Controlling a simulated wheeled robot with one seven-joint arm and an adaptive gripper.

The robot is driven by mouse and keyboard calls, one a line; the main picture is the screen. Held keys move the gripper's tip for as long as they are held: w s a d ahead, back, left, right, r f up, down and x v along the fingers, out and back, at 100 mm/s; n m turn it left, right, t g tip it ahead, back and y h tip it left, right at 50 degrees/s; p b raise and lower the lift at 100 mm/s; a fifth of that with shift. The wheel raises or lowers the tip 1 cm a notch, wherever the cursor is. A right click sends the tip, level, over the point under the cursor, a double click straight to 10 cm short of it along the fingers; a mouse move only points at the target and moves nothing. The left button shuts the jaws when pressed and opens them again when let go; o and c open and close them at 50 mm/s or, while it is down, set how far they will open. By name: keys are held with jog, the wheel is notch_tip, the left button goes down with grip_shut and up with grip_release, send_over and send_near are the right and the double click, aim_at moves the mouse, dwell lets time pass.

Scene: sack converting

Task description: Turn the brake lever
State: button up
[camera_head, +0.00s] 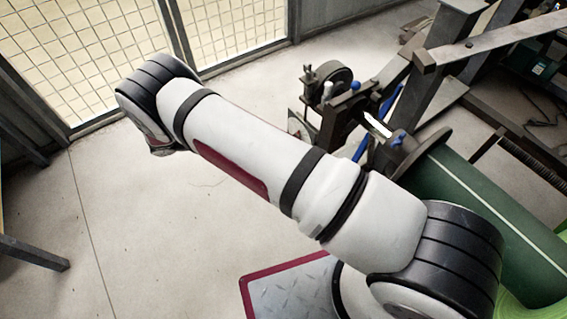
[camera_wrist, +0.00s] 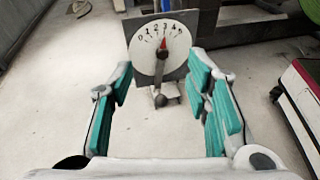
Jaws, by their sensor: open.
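In the wrist view a white dial (camera_wrist: 147,62) with numbers along its top sits on a grey plate. Its red pointer (camera_wrist: 163,43) points up, near the 3. The brake lever (camera_wrist: 160,77) is a short dark arm hanging down from the dial's centre, with a round dark knob (camera_wrist: 161,101) at its lower end. My gripper (camera_wrist: 161,84) is open, with teal pads to the left and right of the lever. I see no pad touching it; the depth between them is hard to judge. In the head view my arm hides the gripper, and I cannot make out the dial face.
In the head view a dark bracket with a wheel (camera_head: 333,77) stands beside a green roll (camera_head: 470,200) on a steel frame (camera_head: 445,60). A mesh fence (camera_head: 100,45) runs along the back. A red-edged plate (camera_head: 290,285) lies in front.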

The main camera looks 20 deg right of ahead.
jog(key=s+a+f+n+t+h+b, duration=0.1)
jog(key=s+f+n+t+b, duration=0.15)
jog(key=f, duration=0.65)
jog(key=s+a+f+n+t+h+b, duration=0.1)
jog(key=f+n+t+b, duration=0.15)
jog(key=f, duration=0.65)
jog(key=b+x, duration=0.2)
jog(key=x, duration=1.2)
jog(key=shift+d+f, duration=0.15)
jog(key=shift+s, duration=0.1)
grip_shut()
